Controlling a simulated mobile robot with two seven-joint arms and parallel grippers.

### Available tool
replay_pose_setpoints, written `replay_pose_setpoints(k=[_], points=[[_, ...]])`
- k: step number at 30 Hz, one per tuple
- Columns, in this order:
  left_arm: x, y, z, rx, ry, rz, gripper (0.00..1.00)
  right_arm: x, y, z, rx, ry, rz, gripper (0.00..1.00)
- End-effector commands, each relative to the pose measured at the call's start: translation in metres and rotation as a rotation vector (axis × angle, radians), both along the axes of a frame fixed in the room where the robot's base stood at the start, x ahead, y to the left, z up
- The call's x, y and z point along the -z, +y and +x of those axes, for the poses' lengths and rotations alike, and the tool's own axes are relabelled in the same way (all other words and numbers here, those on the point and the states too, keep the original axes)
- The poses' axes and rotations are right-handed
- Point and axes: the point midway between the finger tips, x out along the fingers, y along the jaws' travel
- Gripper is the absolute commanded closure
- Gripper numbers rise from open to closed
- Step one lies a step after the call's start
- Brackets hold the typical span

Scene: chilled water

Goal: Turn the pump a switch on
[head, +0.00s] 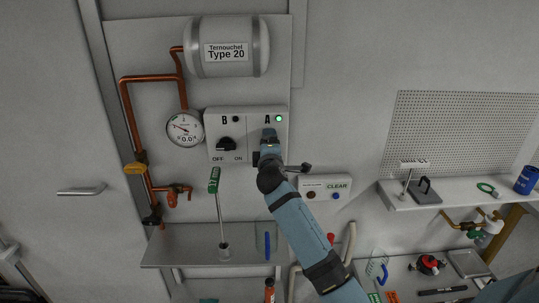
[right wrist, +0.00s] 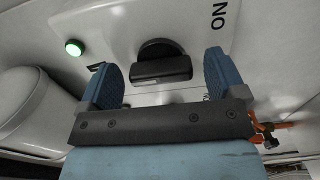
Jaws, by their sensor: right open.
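The switch panel (head: 246,154) is on the wall in the head view, with switch B and its dark knob (head: 226,144) at left and the label A at right. The green lamp (head: 279,118) by A is lit; it also shows in the right wrist view (right wrist: 74,47). My right gripper (head: 269,134) is in front of the A side and hides its knob in the head view. In the right wrist view the dark A knob (right wrist: 160,68) shows between my open fingers (right wrist: 164,78), with gaps on both sides. My left gripper is not in view.
A pressure gauge (head: 185,129) and copper pipes (head: 124,100) are left of the panel. A CLEAR button box (head: 325,187) is at its lower right. A shelf (head: 185,247) below holds a green-topped tool (head: 214,180).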

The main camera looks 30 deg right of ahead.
Motion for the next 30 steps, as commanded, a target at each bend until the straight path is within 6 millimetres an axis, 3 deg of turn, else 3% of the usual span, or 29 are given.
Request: replay_pose_setpoints(k=[5,18,24,30], points=[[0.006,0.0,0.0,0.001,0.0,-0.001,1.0,0.003,0.014,-0.022,-0.002,0.001,0.001,0.11],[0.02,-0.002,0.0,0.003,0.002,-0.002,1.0,0.002,0.062,-0.1,-0.001,-0.001,0.002,0.11],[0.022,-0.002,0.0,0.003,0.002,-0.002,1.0,0.001,0.07,-0.114,-0.001,-0.001,0.001,0.11],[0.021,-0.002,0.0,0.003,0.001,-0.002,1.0,0.0,0.071,-0.115,-0.001,-0.001,0.001,0.11]])
